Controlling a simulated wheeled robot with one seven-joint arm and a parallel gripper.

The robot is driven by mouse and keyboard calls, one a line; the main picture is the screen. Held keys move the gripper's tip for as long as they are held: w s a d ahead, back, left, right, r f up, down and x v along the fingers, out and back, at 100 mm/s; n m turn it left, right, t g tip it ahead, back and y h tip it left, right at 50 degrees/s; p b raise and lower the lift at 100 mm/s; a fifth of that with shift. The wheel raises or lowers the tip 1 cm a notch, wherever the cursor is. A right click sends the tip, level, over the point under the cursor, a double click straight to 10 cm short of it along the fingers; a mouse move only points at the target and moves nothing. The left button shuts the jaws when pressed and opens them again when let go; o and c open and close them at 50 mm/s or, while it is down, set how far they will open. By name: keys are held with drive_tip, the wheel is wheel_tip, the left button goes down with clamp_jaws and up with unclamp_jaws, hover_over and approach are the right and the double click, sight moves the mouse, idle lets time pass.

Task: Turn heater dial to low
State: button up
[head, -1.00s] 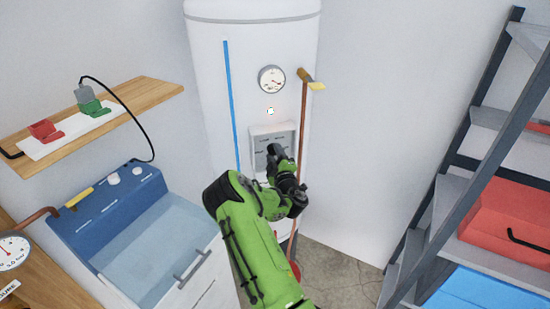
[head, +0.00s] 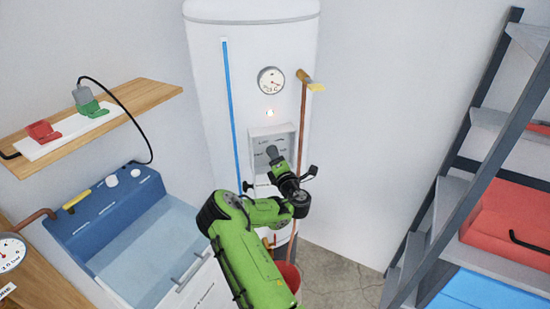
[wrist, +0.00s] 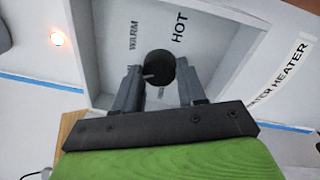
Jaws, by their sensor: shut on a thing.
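The white water heater (head: 212,100) stands upright against the back wall in the head view, with a recessed control panel (head: 258,152) low on its front. My gripper (head: 273,155) reaches into this panel and hides the dial there. In the wrist view, the round black dial (wrist: 160,66) sits between the two fingers of my gripper (wrist: 158,84), which are shut on it. A short pale mark shows at the dial's left side. The words WARM and HOT are readable around it, turned sideways. Another label is partly hidden by a finger.
A lit indicator (head: 270,113) and a round gauge (head: 271,81) are above the panel. A copper pipe (head: 301,130) runs down its right side. A blue-backed sink (head: 150,240) is at left, a metal shelf rack (head: 445,185) at right. A red bucket (head: 290,275) is partly hidden behind my arm.

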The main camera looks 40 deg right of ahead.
drive_tip(key=shift+n, duration=1.2)
drive_tip(key=shift+f, duration=0.1)
drive_tip(key=o, duration=1.1)
drive_tip(key=shift+c, duration=0.2)
drive_tip(key=r+b+v, duration=0.1)
drive_tip(key=b+v, duration=0.7)
drive_tip(key=v, duration=0.7)
drive_tip(key=shift+s+a+f, duration=0.15)
drive_tip(key=shift+s+f, duration=0.25)
